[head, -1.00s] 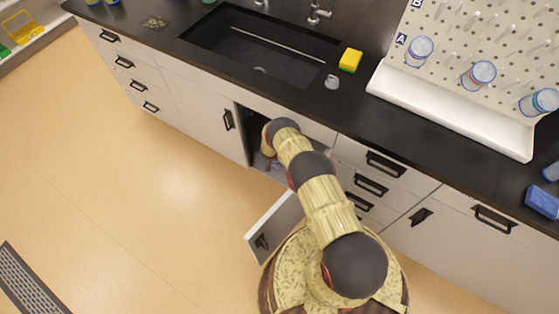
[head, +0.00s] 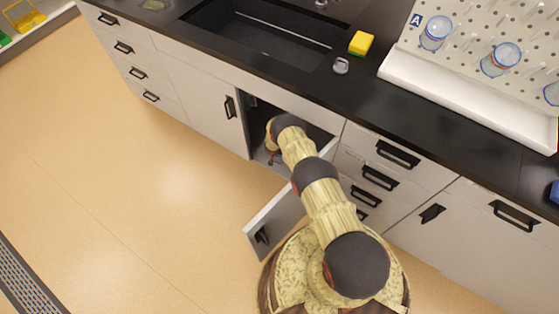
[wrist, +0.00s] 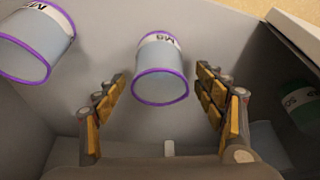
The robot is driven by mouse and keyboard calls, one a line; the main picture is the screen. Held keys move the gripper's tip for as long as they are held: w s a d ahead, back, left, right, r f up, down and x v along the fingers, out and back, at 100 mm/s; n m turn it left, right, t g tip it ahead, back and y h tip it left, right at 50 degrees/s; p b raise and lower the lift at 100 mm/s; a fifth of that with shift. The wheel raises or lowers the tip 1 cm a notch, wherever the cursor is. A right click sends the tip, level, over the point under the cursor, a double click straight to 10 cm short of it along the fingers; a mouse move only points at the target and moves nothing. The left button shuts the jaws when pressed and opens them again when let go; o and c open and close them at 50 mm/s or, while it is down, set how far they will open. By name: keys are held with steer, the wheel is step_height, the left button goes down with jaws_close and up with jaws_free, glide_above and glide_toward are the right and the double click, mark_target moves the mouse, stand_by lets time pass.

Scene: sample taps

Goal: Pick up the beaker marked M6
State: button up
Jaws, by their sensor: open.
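In the wrist view, a clear beaker (wrist: 160,75) with a purple rim and a white label that seems to read M6 is in the middle, between and beyond my fingertips. My gripper (wrist: 161,84) is open, with one finger on each side of this beaker's rim end. I see no clear contact. A second purple-rimmed beaker (wrist: 38,45) is at the upper left, outside my fingers, its label partly readable. In the head view, my arm reaches into the open cabinet (head: 253,122) under the sink, and the beakers are hidden there.
Grey cabinet walls surround my gripper. A dark green labelled container (wrist: 300,108) is at the right in the wrist view. The open cabinet door (head: 275,220) stands left of my base. A sponge (head: 361,43) and a pegboard (head: 460,40) are on the counter.

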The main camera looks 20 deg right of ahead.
steer(key=shift+b+x, duration=0.5)
steer(key=shift+x, duration=0.3)
steer(key=shift+s, duration=0.1)
steer(key=shift+c, duration=1.3)
steer(key=c, duration=1)
steer(key=shift+r, duration=0.1)
steer(key=shift+c, duration=0.3)
steer(key=shift+r, duration=0.1)
